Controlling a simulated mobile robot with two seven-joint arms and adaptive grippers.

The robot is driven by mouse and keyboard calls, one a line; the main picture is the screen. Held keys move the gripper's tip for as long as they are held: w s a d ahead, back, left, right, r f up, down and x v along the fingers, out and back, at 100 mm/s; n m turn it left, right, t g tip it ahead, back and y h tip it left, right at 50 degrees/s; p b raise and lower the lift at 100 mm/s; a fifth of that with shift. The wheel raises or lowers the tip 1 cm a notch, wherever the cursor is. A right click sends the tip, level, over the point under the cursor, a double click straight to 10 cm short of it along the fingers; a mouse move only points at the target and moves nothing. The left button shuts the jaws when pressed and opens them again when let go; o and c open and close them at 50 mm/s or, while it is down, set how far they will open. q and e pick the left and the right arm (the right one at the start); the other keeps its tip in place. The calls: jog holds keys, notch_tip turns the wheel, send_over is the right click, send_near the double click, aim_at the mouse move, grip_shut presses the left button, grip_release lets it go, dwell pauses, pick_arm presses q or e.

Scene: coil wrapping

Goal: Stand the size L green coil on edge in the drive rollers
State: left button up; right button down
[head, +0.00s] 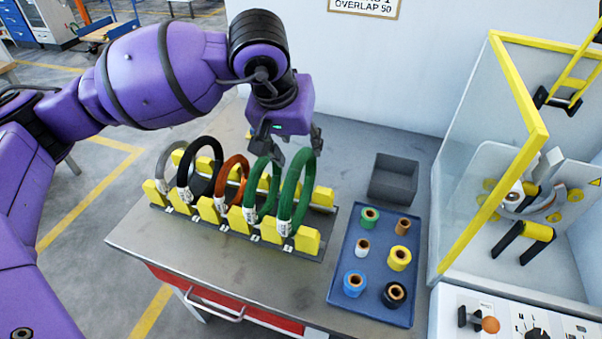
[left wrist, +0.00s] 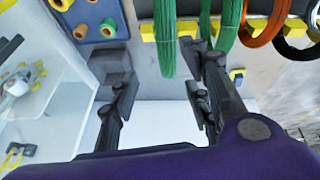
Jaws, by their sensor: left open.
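The larger green coil (head: 285,206) stands upright at the right end of the coil rack (head: 309,243), with a white tag on its lower part. A smaller green coil (head: 250,206) stands to its left. My left gripper (head: 290,143) is open at the top of the larger coil. In the left wrist view, the green coil (left wrist: 165,38) lies in line with the gap between the open fingers (left wrist: 162,98), and I see no grip on it. The drive rollers (head: 538,232), yellow with black ends, are inside the machine at right. My right gripper is not in view.
An orange coil (head: 232,186), a black coil (head: 186,184) and a grey coil (head: 160,172) fill the rack's left side. A blue tray (head: 376,283) of tape rolls and a grey box (head: 393,180) stand between rack and machine. A yellow-framed clear guard (head: 517,90) borders the machine.

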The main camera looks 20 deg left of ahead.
aim_at(298, 160)
pick_arm(q)
jog(key=shift+s+a+m+y, duration=0.1)
jog(key=shift+a+m+y, duration=0.3)
jog(key=shift+a, duration=0.35)
jog(key=shift+s+d+m, duration=0.3)
jog(key=shift+s+d, duration=0.2)
jog(key=shift+s, duration=0.25)
jog(key=shift+x, duration=1.1)
jog(key=x, duration=0.2)
jog(key=p+x, duration=0.1)
jog(key=x, duration=0.1)
jog(key=shift+w+f, duration=0.2)
jog(key=shift+w, duration=0.25)
jog(key=shift+w+a+f, duration=0.1)
jog(key=shift+w+f, duration=0.1)
jog(key=shift+f, duration=0.05)
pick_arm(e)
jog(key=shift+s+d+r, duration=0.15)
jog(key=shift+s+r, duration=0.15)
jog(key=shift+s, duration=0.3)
pick_arm(q)
grip_shut()
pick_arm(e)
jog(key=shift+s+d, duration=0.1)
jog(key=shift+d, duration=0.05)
pick_arm(q)
jog(key=shift+r, duration=0.1)
